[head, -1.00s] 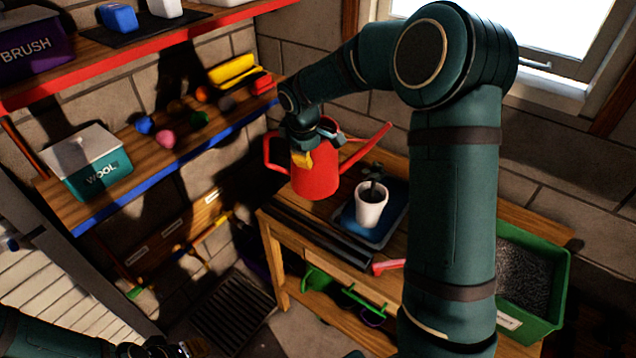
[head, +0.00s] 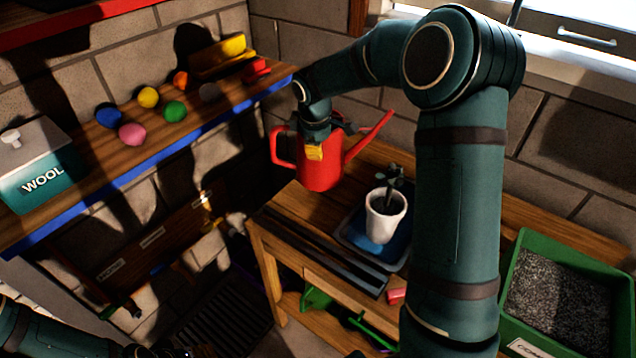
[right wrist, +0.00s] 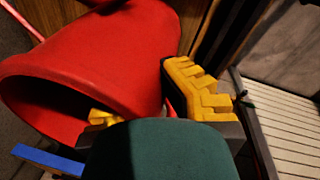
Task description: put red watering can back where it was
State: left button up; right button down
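The red watering can (head: 320,172) is upright in the head view, over the back left of the wooden workbench (head: 490,215). Its spout points up to the right and its handle is on the left. My right gripper (head: 316,138) is shut on its upper part from above; a yellow finger pad lies across the red wall. I cannot tell whether its base touches the bench. In the right wrist view the can (right wrist: 110,60) fills the upper left, beside the yellow fingers (right wrist: 160,105). My left gripper (head: 165,351) is barely in view at the bottom edge; its fingers are unclear.
A potted plant (head: 385,215) stands on a blue tray (head: 352,232), close to the can's right. A green bin of grey grit (head: 530,245) is on the right. A blue-edged shelf (head: 90,195) on the left holds coloured balls and a wool box (head: 45,185).

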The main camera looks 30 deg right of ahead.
aim_at(317, 169)
notch_tip(317, 169, down, 8)
jog(key=shift+r+b, duration=0.15)
jog(key=shift+b, duration=0.5)
jog(key=c, duration=1.6)
grip_release()
jog(key=shift+f, duration=0.2)
jog(key=o, duration=0.5)
jog(key=shift+c, duration=0.2)
jog(key=shift+r, duration=0.15)
